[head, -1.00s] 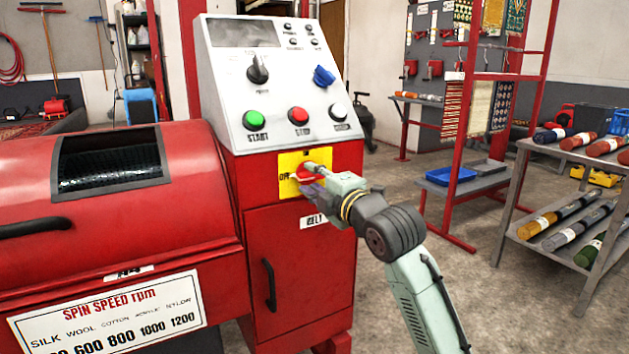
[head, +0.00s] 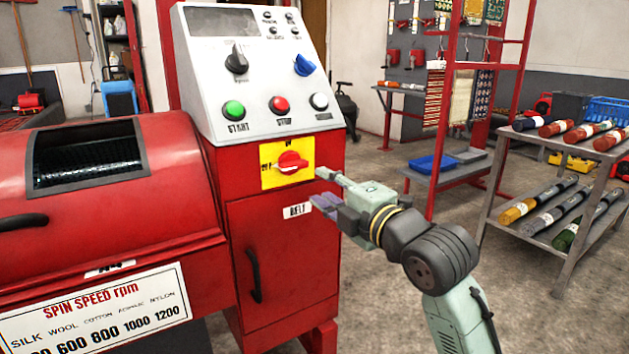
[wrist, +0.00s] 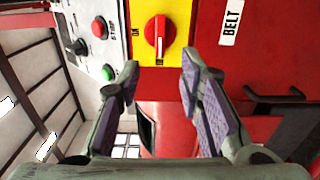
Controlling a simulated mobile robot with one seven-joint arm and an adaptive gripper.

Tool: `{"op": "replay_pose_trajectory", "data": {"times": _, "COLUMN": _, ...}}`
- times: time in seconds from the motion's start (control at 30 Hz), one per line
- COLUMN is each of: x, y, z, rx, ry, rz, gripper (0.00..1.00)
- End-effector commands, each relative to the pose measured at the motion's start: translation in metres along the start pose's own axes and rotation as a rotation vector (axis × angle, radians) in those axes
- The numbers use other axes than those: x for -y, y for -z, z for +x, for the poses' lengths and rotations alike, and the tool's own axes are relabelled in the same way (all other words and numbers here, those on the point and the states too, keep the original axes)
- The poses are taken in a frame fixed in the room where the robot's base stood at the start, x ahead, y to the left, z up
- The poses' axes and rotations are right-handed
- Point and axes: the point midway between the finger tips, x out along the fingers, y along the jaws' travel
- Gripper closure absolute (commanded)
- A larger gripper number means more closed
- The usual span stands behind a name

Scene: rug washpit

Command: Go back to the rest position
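My gripper (head: 321,188) is open and empty in front of the red machine, to the right of and slightly below the yellow switch plate. Its two purple-padded fingers stand apart in the wrist view (wrist: 165,95), with nothing between them. The red rotary switch (head: 291,162) sits on the yellow plate (head: 271,179) and is apart from the fingers. Its handle lies roughly level in the head view. It also shows in the wrist view (wrist: 160,37), beyond the fingertips.
The grey control panel (head: 205,100) with knobs and buttons is above the switch. The red spin drum (head: 185,170) is at left. A red rack (head: 437,150) and a grey shelf cart (head: 500,215) with rolls stand at right.

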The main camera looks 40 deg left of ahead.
Motion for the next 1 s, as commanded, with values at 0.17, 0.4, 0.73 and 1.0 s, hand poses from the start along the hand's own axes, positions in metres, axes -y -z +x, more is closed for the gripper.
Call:
{"op": "replay_pose_trajectory", "data": {"times": 0.17, "x": 0.000, "y": 0.000, "z": -0.008, "rx": 0.000, "ry": 0.000, "rz": -0.001, "gripper": 0.67}}
{"op": "replay_pose_trajectory", "data": {"times": 0.4, "x": 0.000, "y": 0.000, "z": -0.008, "rx": 0.000, "ry": 0.000, "rz": 0.000, "gripper": 0.67}}
{"op": "replay_pose_trajectory", "data": {"times": 0.73, "x": -0.010, "y": 0.009, "z": -0.004, "rx": -0.012, "ry": -0.029, "rz": 0.024, "gripper": 0.67}}
{"op": "replay_pose_trajectory", "data": {"times": 1.0, "x": -0.134, "y": 0.117, "z": 0.012, "rx": -0.228, "ry": -0.411, "rz": 0.396, "gripper": 0.67}}
